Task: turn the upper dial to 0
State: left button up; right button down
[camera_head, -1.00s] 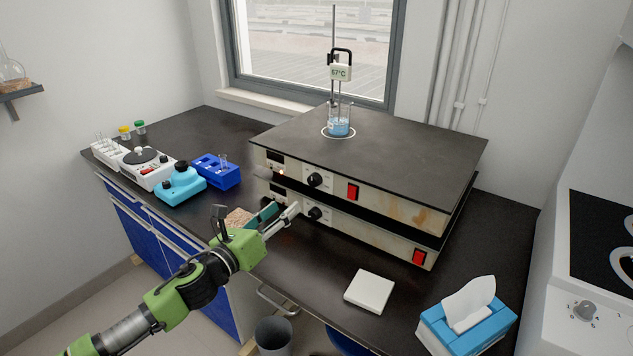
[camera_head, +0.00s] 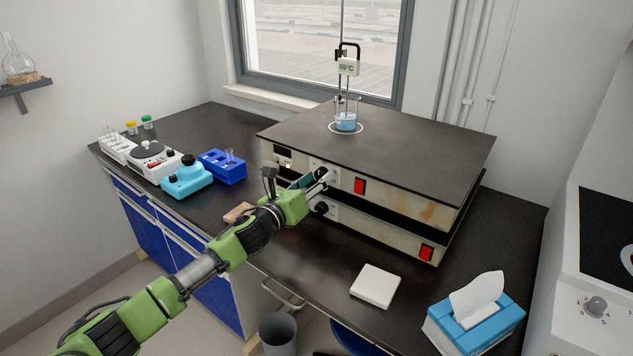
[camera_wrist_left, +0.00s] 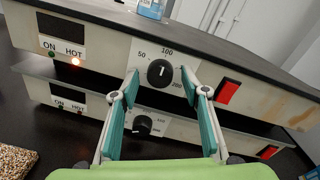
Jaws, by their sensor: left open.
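The upper dial (camera_wrist_left: 160,72) is a round black knob on the front of the upper hot plate (camera_head: 430,205). In the left wrist view its white mark points up, roughly at the 100 label. In the left wrist view the teal fingers of the left gripper (camera_wrist_left: 158,82) stand on either side of the dial, with gaps on both sides. Whether the tips are level with the knob in depth I cannot tell. My right gripper is not in view.
A second hot plate with a lower dial (camera_wrist_left: 142,125) sits directly below. A beaker of blue liquid (camera_head: 346,121) stands on top. A red switch (camera_head: 360,186) is right of the upper dial. A white pad (camera_head: 375,286) lies in front.

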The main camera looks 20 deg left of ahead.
pick_arm(q)
jog(key=shift+w, duration=0.1)
jog(key=shift+c, duration=1.1)
jog(key=c, duration=0.9)
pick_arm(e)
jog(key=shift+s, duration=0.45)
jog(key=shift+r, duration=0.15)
